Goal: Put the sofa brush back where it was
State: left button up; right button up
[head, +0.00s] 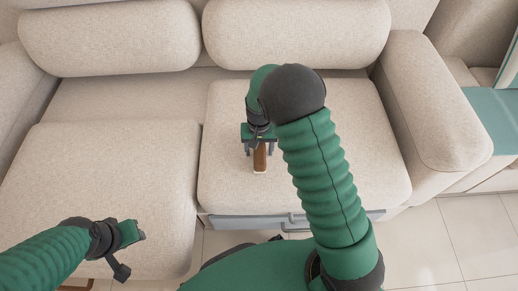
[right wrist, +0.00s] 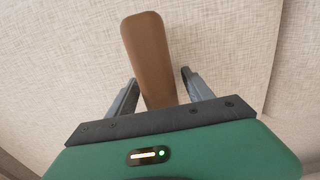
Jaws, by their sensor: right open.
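The sofa brush (head: 260,158) is a narrow brown piece with a pale end, on or just above the right seat cushion (head: 225,165). My right gripper (head: 260,150) is over the cushion with its fingers on either side of the brush. In the right wrist view the brown brush (right wrist: 148,55) runs between the open fingers (right wrist: 157,88), with gaps at both sides. Its near end is hidden behind the gripper body. My left gripper (head: 130,250) hangs over the left seat cushion, apart from the brush; its jaw opening is unclear.
Two back cushions (head: 110,38) line the sofa's rear. The right armrest (head: 435,100) stands beside the seat. A grey-blue drawer front (head: 250,222) with a handle shows under the right seat. A teal-topped unit (head: 495,120) is at the far right. Tiled floor (head: 450,240) is clear at lower right.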

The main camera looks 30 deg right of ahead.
notch_tip(320, 180, up, 12)
jog(key=p, duration=0.6)
jog(key=shift+f, duration=0.1)
jog(key=shift+r, duration=0.3)
jog(key=s+a+r+n+t, duration=0.1)
jog(key=s+a+r+n, duration=0.1)
jog(key=s, duration=0.5)
jog(key=s+a+r+n+t, duration=0.1)
jog(key=s+a+r+n, duration=0.1)
jog(key=s, duration=0.5)
jog(key=shift+s+a+n+t, duration=0.2)
jog(key=shift+n+t, duration=0.1)
jog(key=shift+n, duration=0.3)
jog(key=shift+d, duration=0.1)
